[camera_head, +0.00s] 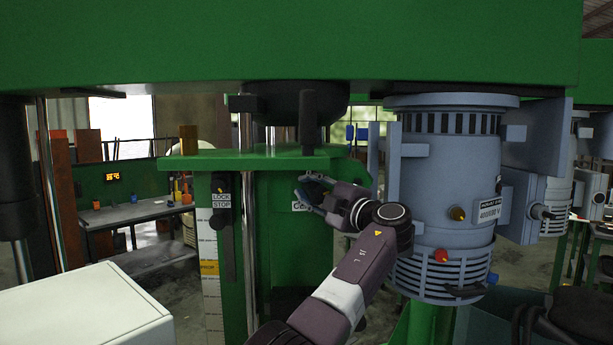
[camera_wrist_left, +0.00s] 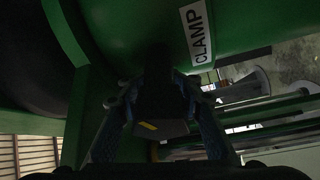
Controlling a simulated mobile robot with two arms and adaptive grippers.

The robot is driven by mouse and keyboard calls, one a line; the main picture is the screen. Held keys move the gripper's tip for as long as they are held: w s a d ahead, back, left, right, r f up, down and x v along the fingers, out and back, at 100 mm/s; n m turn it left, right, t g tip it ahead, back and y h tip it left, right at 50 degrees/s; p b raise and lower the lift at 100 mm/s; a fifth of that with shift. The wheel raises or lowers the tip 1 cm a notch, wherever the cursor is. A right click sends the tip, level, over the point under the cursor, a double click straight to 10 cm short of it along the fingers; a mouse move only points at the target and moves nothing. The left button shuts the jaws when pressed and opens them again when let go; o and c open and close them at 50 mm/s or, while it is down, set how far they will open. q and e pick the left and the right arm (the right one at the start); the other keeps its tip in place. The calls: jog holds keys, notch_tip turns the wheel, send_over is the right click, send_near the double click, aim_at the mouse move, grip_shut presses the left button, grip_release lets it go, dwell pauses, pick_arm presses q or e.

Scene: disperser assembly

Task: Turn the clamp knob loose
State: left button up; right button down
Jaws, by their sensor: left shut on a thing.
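The clamp knob (camera_wrist_left: 160,98) is a dark, poorly lit shape between the two fingers of my left gripper (camera_wrist_left: 158,88) in the left wrist view. My left gripper is shut on it. A white CLAMP label (camera_wrist_left: 198,32) is on the green housing beside it. In the head view my left gripper (camera_head: 306,190) is at the green column, in front of the partly covered label (camera_head: 300,206). The knob cannot be made out there. My right gripper is not in view.
A blue-grey motor (camera_head: 448,165) stands close right of my left arm. A green beam (camera_head: 300,45) spans above. A LOCK/STOP lever (camera_head: 222,215) is on the column to the left. A white box (camera_head: 85,305) is at the lower left.

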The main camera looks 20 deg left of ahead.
pick_arm(q)
jog(key=shift+f+n+p, duration=0.25)
jog(key=shift+n+p, duration=0.25)
jog(key=shift+n, duration=0.2)
jog(key=shift+f+h, duration=0.1)
jog(key=shift+h, duration=0.2)
jog(key=o, duration=1)
jog(key=shift+o, duration=0.2)
jog(key=shift+s+d, duration=0.1)
jog(key=shift+d, duration=0.1)
jog(key=r+v, duration=0.1)
jog(key=v, duration=1)
jog(key=shift+d+f, duration=0.35)
jog(key=shift+f, duration=0.05)
